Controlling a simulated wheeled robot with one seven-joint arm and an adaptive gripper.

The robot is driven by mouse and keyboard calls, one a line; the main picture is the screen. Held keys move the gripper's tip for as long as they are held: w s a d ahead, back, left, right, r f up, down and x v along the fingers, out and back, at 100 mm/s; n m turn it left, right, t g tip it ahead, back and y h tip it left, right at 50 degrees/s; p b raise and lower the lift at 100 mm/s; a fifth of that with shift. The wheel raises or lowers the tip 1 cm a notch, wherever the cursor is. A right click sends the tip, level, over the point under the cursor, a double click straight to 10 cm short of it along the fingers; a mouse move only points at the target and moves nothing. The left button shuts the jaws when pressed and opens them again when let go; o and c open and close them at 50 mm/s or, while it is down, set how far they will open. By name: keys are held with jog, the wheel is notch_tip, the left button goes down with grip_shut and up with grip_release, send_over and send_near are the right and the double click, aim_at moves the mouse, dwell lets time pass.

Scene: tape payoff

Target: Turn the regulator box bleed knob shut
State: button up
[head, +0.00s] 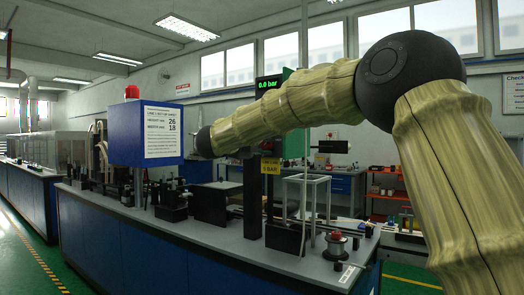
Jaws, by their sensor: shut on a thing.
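My arm reaches in from the right across the bench, and its far dark end stops beside the right edge of a blue box. I cannot make out my gripper's jaws beyond it. A dark display (268,83) above the arm reads 0.0 bar in green, with a green panel (287,75) beside it. A yellow tag (270,166) marked BAR hangs below my arm. My arm covers the space between display and tag, and I cannot make out the bleed knob.
The blue box (113,145) carries a white set-up sheet (161,132) and a red beacon (132,91). The blue-sided bench (190,265) bears dark fixtures, a pale open frame (306,190) and a spool (335,243). Green floor shows at left and lower right.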

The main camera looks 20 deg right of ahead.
dwell(0.4)
jog(key=o, duration=1.1)
jog(key=shift+c, duration=0.2)
jog(key=shift+a, duration=0.1)
jog(key=v, duration=1.1)
jog(key=shift+s+a, duration=0.25)
